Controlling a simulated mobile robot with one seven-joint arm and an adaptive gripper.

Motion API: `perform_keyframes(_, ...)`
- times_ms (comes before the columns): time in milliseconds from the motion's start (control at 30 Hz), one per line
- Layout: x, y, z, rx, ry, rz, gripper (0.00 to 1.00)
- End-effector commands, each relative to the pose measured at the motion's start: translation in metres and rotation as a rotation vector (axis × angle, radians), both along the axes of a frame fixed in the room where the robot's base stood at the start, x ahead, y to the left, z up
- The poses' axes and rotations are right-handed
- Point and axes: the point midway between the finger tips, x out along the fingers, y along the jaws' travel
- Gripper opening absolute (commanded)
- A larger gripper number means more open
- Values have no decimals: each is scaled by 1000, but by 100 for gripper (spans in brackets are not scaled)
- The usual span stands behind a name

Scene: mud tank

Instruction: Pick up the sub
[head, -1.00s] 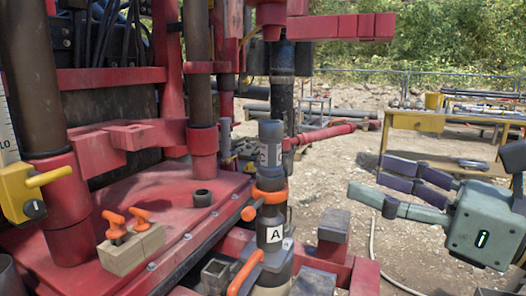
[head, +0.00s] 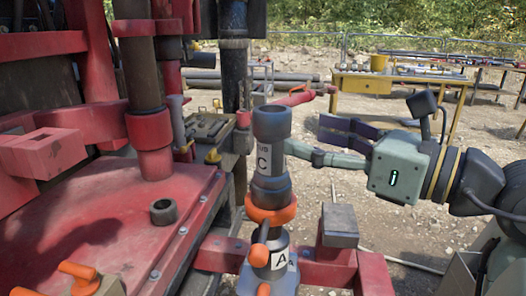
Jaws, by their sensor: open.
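The sub (head: 270,178) is a grey cylinder with a white label showing the letter C. It stands upright on top of an orange ring (head: 270,212), above a dark pipe section labelled A (head: 262,252). My gripper (head: 305,141) is open and comes in level from the right. Its nearer finger reaches the right side of the sub at about label height; I cannot tell whether it touches. The farther fingers stand to the right of the sub and behind it. The gripper is empty.
A red rig deck (head: 120,215) with a short dark socket (head: 163,211) lies to the left, beside a thick upright column (head: 140,75). A grey block on red beams (head: 340,225) stands below my gripper. A yellow workbench (head: 385,86) is farther back. Open gravel lies between.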

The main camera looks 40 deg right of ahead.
Motion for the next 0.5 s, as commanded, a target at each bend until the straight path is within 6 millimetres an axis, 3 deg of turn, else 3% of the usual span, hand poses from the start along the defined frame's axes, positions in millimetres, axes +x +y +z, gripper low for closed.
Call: perform_keyframes(500,62,10,0,0,0,3,67)
